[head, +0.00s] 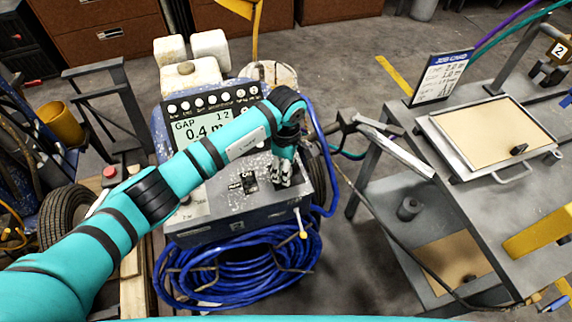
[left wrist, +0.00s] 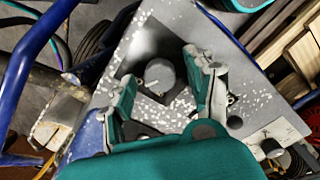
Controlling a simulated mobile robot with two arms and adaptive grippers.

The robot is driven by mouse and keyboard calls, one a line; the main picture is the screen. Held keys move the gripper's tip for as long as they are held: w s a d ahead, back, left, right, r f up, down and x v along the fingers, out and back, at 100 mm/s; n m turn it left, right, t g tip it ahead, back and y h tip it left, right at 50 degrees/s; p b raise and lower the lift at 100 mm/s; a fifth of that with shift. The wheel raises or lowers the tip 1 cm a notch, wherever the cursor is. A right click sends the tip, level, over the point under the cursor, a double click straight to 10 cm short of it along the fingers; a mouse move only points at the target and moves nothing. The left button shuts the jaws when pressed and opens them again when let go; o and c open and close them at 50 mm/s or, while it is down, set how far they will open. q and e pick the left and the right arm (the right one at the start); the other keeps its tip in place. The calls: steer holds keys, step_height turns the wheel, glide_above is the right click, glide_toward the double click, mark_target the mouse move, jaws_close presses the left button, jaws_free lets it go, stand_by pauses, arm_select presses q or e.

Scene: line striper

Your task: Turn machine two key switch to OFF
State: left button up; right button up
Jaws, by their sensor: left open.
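Machine two's grey control box (head: 225,219), marked 2 on its front, stands in the middle of the head view. My left gripper (head: 283,178) points down over the right part of its speckled top panel. In the left wrist view, a round grey knob with a pale bar, which looks like the key switch (left wrist: 160,75), sits on a dark square plate. The open fingers of my left gripper (left wrist: 163,80) are on either side of it. I cannot tell whether they touch it. In the head view the gripper hides this knob. My right gripper is not in view.
A display reading GAP 0.4 (head: 205,128) stands behind the panel, partly covered by my left arm. A coiled blue hose (head: 235,268) hangs below the box. A yellow-tipped lever (head: 303,235) sticks out at its front right. A grey cart (head: 470,190) stands to the right.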

arm_select(q)
jaws_close()
stand_by(0.4)
steer(key=shift+n, duration=0.3)
steer(key=shift+n+b, duration=0.75)
steer(key=shift+n, duration=0.25)
steer(key=n+b, duration=0.1)
steer(key=n, duration=0.2)
steer(key=shift+f+n, duration=0.1)
steer(key=shift+n, duration=0.2)
steer(key=n+b, duration=0.2)
steer(key=n, duration=0.3)
steer(key=shift+n, duration=0.3)
